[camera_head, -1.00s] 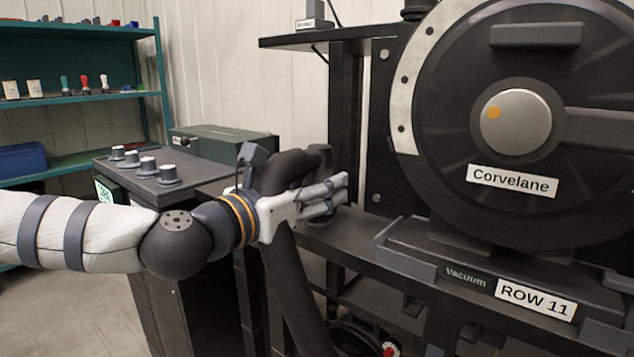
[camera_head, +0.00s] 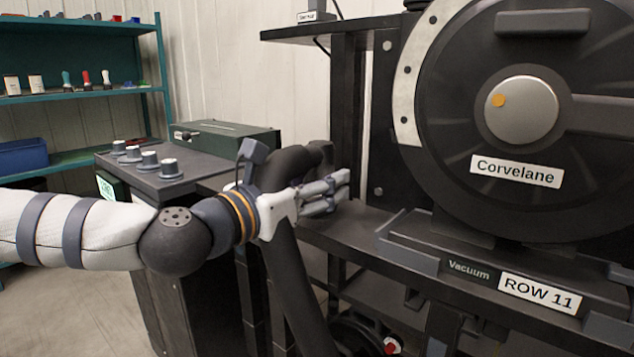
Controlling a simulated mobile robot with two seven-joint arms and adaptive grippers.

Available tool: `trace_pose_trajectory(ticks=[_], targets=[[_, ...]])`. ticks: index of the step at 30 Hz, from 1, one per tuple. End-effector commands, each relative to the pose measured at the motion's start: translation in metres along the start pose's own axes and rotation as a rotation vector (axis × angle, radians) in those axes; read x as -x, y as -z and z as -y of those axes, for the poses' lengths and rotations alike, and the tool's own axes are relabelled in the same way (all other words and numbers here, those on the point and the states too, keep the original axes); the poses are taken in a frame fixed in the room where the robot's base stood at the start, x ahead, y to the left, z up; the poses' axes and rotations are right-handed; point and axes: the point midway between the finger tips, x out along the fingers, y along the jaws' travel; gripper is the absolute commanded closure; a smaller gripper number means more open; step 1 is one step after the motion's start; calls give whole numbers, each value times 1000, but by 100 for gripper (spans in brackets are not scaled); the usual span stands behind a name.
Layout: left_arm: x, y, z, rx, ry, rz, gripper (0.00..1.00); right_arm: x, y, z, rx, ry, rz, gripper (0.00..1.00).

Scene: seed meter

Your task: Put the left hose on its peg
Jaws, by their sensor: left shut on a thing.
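A thick black hose (camera_head: 303,285) rises from the lower middle and bends over at the top near the machine's left post. My left gripper (camera_head: 325,195) reaches in from the left and is shut on the hose just below its bend. The hose's upper end (camera_head: 318,152) points right, close to the black post. The fingers hide part of the hose, and I cannot make out the peg. My right gripper is not in view.
The seed meter's big round disc (camera_head: 478,85) stands at the right above a ledge labelled "Vacuum" and "ROW 11". A dark cabinet (camera_head: 140,178) with several knobs and a green box (camera_head: 225,140) stand behind my left arm. Teal shelves (camera_head: 80,97) are at the back left.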

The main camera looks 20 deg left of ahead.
Motion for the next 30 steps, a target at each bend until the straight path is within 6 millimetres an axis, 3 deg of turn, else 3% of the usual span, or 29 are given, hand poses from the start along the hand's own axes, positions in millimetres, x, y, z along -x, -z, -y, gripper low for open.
trace_pose_trajectory(ticks=[12, 13, 15, 25, 30], targets=[[0, 7, 0, 0, 0, 1, 89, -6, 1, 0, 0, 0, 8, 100], [0, 6, 0, 0, 0, 1, 46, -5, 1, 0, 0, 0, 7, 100], [0, 6, 0, 0, 0, 1, 30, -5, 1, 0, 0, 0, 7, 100], [2, 7, 0, 1, 0, -1, 29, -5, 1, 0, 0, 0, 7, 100], [34, 6, -1, 4, -2, 2, 29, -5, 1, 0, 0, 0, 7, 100]])
